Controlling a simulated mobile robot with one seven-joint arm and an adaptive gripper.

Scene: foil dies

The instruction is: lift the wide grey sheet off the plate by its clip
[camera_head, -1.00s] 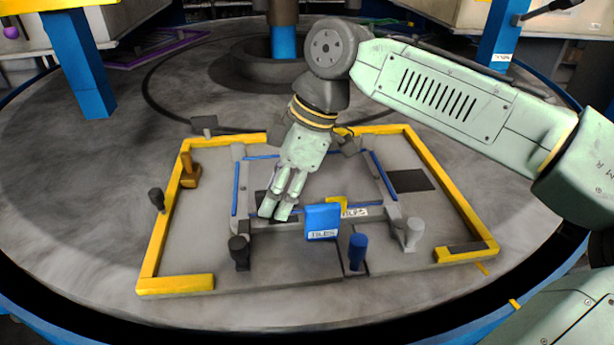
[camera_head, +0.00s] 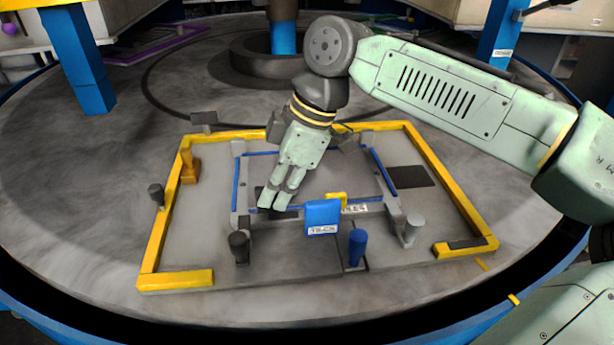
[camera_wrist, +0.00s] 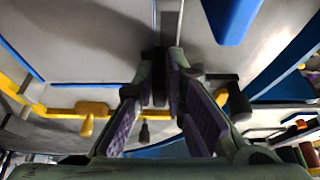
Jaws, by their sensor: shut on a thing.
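The wide grey sheet (camera_head: 335,180) lies within a blue-edged frame over the grey plate (camera_head: 200,245), which has yellow rails around it. Its surface fills much of the top of the wrist view (camera_wrist: 90,40). My gripper (camera_head: 274,202) is at the sheet's near side, left of a blue tag, with its fingers pointing down. It is shut on a small dark clip (camera_wrist: 160,68), seen between the fingertips in the wrist view. The fingers hide most of the clip in the head view. I cannot tell whether the sheet is clear of the plate.
A blue tag (camera_head: 322,217) and a small yellow piece (camera_head: 337,198) are right of my fingers. A dark post (camera_head: 238,247), a blue post (camera_head: 357,248) and a grey post (camera_head: 411,231) stand along the near side.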

